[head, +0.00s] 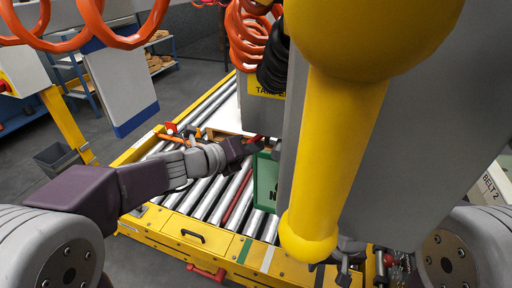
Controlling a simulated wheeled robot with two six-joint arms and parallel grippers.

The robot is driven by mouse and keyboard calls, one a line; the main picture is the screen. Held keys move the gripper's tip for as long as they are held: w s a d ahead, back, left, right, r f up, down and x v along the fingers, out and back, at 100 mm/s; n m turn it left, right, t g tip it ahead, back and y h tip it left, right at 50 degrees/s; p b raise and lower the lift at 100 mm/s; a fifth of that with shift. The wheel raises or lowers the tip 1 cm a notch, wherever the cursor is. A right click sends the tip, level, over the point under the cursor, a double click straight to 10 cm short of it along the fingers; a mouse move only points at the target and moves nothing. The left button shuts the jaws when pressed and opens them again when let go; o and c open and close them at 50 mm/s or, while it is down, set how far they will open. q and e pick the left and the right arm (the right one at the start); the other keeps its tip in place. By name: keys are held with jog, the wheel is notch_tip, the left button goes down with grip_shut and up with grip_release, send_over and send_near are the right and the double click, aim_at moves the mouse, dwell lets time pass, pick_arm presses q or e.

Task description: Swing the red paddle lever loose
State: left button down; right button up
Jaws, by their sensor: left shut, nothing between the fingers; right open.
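A small red piece (254,138) shows right at the tips of my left gripper (255,145); it is mostly hidden, and I cannot tell whether they touch. Another red, paddle-like piece (170,128) stands at the far left corner of the roller conveyor. I cannot tell for certain which is the paddle lever. My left gripper is shut and empty, over the rollers beside a green panel (266,181). My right gripper (345,268) is open at the conveyor's front right, partly hidden behind a thick yellow post.
The yellow post (335,150) and a grey cabinet (425,130) block much of the right side. The yellow-framed conveyor (215,242) has a red handle (207,272) low in front. Orange coiled hoses (250,40) hang above. A bin (60,158) stands at left.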

aim_at(252, 139)
pick_arm(q)
jog(key=m+y+p, duration=0.1)
jog(key=a+r+m+y+p, duration=0.1)
jog(key=r+m+y+p, duration=0.1)
jog(key=shift+w+a+m+p, duration=0.3)
jog(key=shift+a+r, duration=0.1)
dwell(0.5)
dwell(0.6)
